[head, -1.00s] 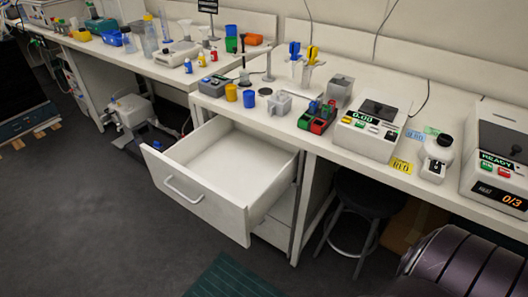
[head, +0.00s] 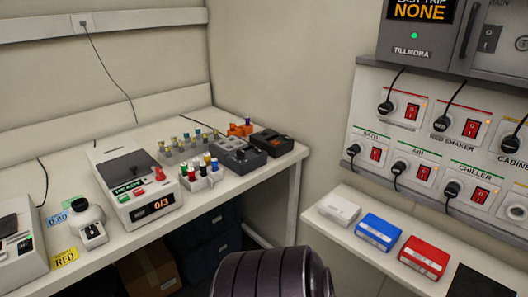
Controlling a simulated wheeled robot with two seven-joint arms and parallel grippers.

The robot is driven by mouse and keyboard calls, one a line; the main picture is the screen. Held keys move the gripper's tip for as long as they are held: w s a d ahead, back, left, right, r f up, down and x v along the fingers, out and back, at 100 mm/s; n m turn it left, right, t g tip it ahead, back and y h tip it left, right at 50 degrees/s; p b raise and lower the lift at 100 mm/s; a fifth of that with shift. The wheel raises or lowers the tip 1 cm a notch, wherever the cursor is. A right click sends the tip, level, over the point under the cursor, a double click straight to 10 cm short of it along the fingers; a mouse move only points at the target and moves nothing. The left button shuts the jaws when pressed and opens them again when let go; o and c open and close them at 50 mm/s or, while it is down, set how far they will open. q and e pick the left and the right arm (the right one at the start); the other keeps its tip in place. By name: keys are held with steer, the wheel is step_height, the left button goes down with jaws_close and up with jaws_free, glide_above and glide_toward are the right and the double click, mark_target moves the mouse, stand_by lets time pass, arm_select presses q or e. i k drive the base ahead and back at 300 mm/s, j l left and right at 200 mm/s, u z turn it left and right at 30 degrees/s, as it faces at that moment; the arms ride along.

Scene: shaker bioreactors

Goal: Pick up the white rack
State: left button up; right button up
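A small white rack (head: 203,180) stands on the bench near its front edge, right of the white machine reading 0/3. It holds several tubes with coloured caps, among them green, red, white and blue. A longer grey rack (head: 176,157) with several capped vials stands just behind it. Neither of my grippers shows in the head view. Only a dark rounded link of one of my arms is at the bottom middle, apart from the rack in the picture.
The white machine (head: 136,172) stands left of the rack, dark grey devices (head: 238,156) to its right. A lower shelf (head: 350,240) at right carries white, blue (head: 378,232) and red (head: 424,257) boxes beneath a switch panel (head: 440,140). The bench's right end is bare.

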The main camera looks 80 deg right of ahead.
mark_target(200, 183)
steer(key=j+z, duration=0.1)
steer(key=z, duration=2.1)
